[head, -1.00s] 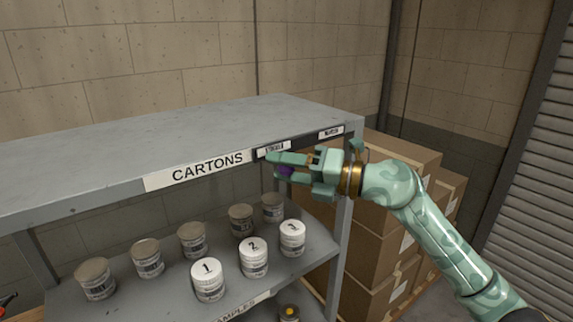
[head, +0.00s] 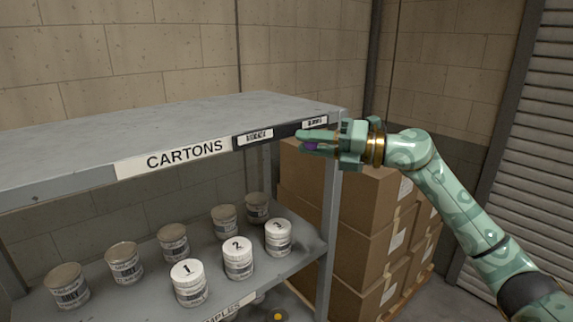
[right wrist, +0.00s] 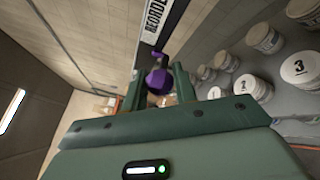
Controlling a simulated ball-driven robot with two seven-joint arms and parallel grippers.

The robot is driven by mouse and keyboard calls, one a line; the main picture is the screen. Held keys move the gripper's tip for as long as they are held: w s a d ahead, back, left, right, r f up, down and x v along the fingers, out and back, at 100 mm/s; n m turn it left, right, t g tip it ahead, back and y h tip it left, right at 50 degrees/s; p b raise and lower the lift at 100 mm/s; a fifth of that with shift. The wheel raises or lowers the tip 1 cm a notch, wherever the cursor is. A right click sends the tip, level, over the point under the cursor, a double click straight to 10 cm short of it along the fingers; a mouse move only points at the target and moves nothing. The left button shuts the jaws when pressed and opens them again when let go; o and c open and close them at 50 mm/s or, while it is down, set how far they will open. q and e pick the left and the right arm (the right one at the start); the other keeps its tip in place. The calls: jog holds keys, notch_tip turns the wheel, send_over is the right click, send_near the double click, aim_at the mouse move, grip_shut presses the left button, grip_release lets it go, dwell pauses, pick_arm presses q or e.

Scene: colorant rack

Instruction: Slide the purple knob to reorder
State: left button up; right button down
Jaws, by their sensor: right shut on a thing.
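The purple knob (head: 311,147) is at the right end of the dark slider strip (head: 285,131) on the shelf's front edge, below the right small label (head: 315,123). My right gripper (head: 308,142) is shut on the knob, its fingers partly hiding it. In the right wrist view the knob (right wrist: 158,82) shows between the two fingers. A label (right wrist: 154,22) reading "REORDE…" lies beyond it, its end cut off or hidden. The left small label (head: 255,136) is uncovered. My left gripper is not in view.
The shelf's top (head: 200,118) is bare, with a "CARTONS" sign (head: 185,154) on its edge. Several tins and numbered white jars (head: 238,258) stand on the shelf below. Stacked cardboard boxes (head: 355,205) stand behind and right of the shelf post.

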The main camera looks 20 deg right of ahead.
jog(key=d, duration=0.1)
jog(key=w+d, duration=0.1)
jog(key=d, duration=0.1)
jog(key=d+b, duration=0.1)
jog(key=shift+w+d, duration=0.25)
jog(key=shift+w, duration=0.1)
jog(key=c, duration=1.1)
grip_release()
jog(key=shift+d, duration=0.1)
jog(key=shift+w+d, duration=0.1)
jog(key=shift+d, duration=0.05)
jog(key=b+v, duration=0.5)
jog(key=v, duration=1.1)
jog(key=shift+d+b, duration=0.15)
jog(key=shift+b, duration=0.2)
